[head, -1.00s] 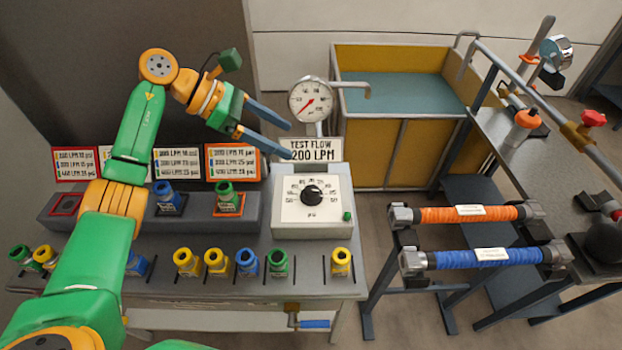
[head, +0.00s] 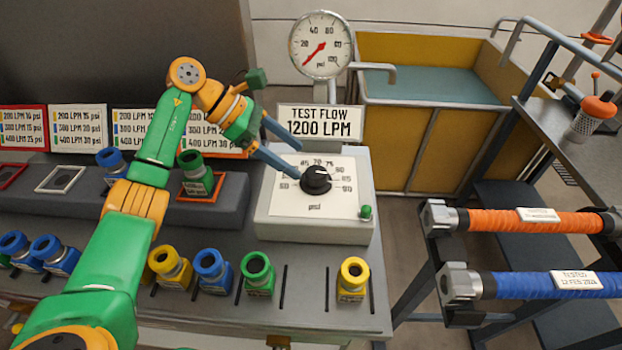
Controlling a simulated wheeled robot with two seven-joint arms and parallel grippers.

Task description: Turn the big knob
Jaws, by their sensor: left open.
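The big knob (head: 317,180) is a round black dial with a white mark on top. It sits on the white dial face of a light grey box (head: 305,228) marked psi, on the bench. My left gripper (head: 300,163) reaches in from the upper left, with its two blue-grey fingers apart and nothing between them. The lower fingertip is at the knob's left edge in the picture; I cannot tell if it touches. The upper fingertip is above and left of the knob. My right gripper is not in view.
A pressure gauge (head: 321,44) and a sign reading TEST FLOW 1200 LPM (head: 320,124) stand behind the box. A green button (head: 366,212) is at its right front. A yellow fitting (head: 353,280) and several others stand in front. Orange (head: 535,221) and blue hoses lie at right.

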